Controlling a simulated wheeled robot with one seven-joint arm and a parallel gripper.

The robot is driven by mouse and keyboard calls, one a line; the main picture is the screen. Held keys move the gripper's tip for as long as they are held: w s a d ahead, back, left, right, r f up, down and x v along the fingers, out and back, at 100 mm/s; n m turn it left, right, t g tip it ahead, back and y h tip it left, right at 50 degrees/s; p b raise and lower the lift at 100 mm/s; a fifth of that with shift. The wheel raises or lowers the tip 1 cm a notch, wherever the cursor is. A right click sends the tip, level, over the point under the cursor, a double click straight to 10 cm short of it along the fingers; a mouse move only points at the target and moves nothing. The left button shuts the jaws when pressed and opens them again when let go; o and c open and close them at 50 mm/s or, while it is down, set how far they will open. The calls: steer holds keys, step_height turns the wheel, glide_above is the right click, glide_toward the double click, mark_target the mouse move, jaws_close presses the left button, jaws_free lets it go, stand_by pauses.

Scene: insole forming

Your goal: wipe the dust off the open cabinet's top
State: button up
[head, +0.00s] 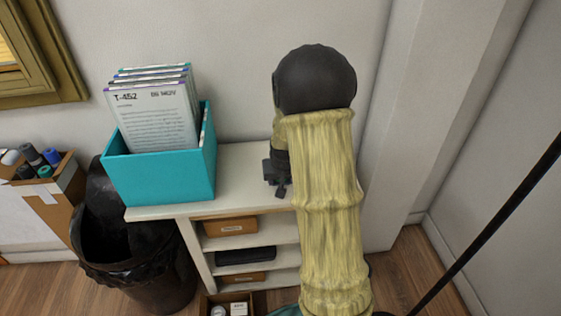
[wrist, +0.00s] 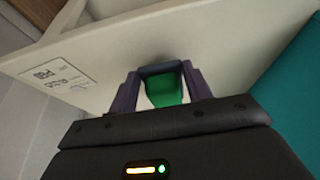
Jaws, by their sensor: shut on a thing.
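The open cabinet (head: 160,212) is off-white, with open shelves in front and a flat top. My arm reaches over the right part of the top and hides some of it. My gripper (head: 279,190) is low over the top, right of the teal box; its fingertips are hard to make out there. In the wrist view my gripper (wrist: 162,88) is shut on a green thing (wrist: 165,90) with a grey edge; I cannot tell exactly what it is. A pale board with a printed label (wrist: 60,78) lies beyond the fingers. I cannot make out dust on the top.
A teal box (head: 160,178) of upright files stands on the top's left part, and its side shows in the wrist view (wrist: 295,90). A black bin (head: 150,275) stands left of the cabinet. Walls close in behind and right. Bare top shows between box and gripper.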

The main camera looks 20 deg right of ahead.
steer(key=shift+w+r+p, duration=0.15)
steer(key=shift+r+p, duration=1.7)
steer(key=shift+r, duration=0.7)
steer(key=shift+w+f, duration=0.1)
